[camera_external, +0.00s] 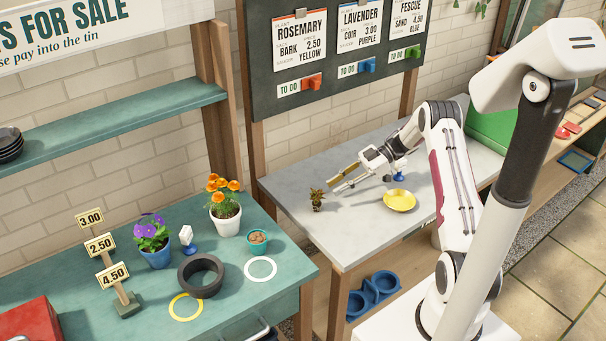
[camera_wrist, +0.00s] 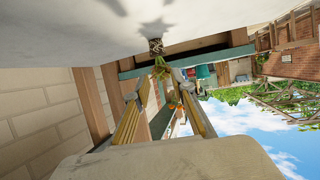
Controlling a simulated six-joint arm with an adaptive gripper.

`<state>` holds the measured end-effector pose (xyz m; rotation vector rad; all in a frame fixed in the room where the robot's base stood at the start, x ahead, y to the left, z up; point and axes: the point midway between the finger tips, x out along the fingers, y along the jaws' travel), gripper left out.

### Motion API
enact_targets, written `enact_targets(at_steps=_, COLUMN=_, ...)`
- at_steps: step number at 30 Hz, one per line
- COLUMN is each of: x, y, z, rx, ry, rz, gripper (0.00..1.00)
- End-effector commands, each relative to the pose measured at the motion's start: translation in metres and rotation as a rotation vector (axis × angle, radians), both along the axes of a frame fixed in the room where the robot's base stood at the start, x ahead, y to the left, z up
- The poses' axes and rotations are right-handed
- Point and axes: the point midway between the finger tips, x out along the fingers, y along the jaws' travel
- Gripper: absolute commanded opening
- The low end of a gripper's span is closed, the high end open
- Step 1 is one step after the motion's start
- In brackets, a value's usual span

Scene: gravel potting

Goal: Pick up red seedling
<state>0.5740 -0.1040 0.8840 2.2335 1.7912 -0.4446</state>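A small seedling (camera_external: 317,200) stands on the grey worktop (camera_external: 300,178) near its left end. Its leaves look brownish green with yellow; I cannot make out clear red. In the wrist view, which is upside down, the seedling (camera_wrist: 157,49) shows a dark root plug against the worktop, with leaves toward the fingers. My gripper (camera_external: 331,187) is low over the worktop, just right of the seedling and pointing at it. Its two long tan fingers (camera_wrist: 161,82) are apart, with nothing held between them. The seedling appears beyond the fingertips; I cannot tell if they touch its leaves.
A yellow saucer (camera_external: 399,201) lies right of my gripper, with a blue object (camera_external: 399,175) behind it. The chalkboard (camera_external: 335,85) stands behind the worktop.

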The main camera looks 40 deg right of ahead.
Motion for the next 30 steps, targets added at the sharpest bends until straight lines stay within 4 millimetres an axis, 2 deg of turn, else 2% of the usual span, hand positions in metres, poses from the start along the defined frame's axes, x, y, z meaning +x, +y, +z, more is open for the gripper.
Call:
enact_targets(at_steps=11, x=0.005, y=0.022, z=-0.008, rx=0.000, ry=0.000, rz=0.000, gripper=0.25)
enact_targets(at_steps=23, x=0.006, y=0.025, z=-0.009, rx=0.000, ry=0.000, rz=0.000, gripper=0.25)
enact_targets(at_steps=30, x=0.008, y=0.040, z=-0.010, rx=0.001, ry=0.000, rz=0.001, gripper=0.25)
